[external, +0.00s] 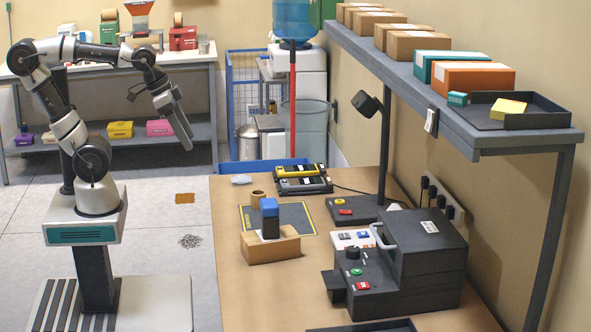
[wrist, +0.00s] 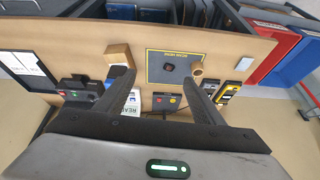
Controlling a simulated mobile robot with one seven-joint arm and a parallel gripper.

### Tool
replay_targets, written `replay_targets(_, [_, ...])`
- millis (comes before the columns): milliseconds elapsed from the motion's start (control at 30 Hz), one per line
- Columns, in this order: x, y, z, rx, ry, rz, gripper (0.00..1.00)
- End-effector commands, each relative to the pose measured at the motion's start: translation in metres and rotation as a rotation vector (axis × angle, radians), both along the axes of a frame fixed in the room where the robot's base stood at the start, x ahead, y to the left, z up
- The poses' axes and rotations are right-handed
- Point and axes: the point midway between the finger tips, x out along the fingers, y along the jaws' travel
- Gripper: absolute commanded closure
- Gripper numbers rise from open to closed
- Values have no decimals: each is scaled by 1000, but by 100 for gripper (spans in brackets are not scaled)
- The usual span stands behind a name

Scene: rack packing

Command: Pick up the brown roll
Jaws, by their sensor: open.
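The brown roll (external: 258,196) is a small tan ring on the workbench, at the far left corner of the dark yellow-edged mat (external: 300,217). It also shows in the wrist view (wrist: 197,71), at the right side of the mat, beyond the right finger. My gripper (external: 187,143) is raised in the air left of the bench, well apart from the roll, pointing down and right. In the wrist view my gripper (wrist: 158,80) has its two fingers wide apart with nothing between them.
A cardboard box (external: 262,249) with a blue-topped black item (external: 270,216) stands at the near edge of the mat. Yellow and black devices (external: 303,185) lie behind the roll. A lamp (external: 366,104), black machine (external: 420,245) and overhead shelf (external: 445,103) occupy the right side.

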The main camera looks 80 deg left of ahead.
Motion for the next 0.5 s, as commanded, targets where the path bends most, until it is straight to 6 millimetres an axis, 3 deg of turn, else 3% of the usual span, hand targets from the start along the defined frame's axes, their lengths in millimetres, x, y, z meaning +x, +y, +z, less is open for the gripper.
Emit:
replay_targets(100, [45,21,9,32,85,-59,38])
replay_targets(233, [95,50,4,64,174,-145,38])
replay_targets(367, [142,86,-16,83,263,-232,38])
replay_targets(500, [181,124,-49,92,345,-325,38])
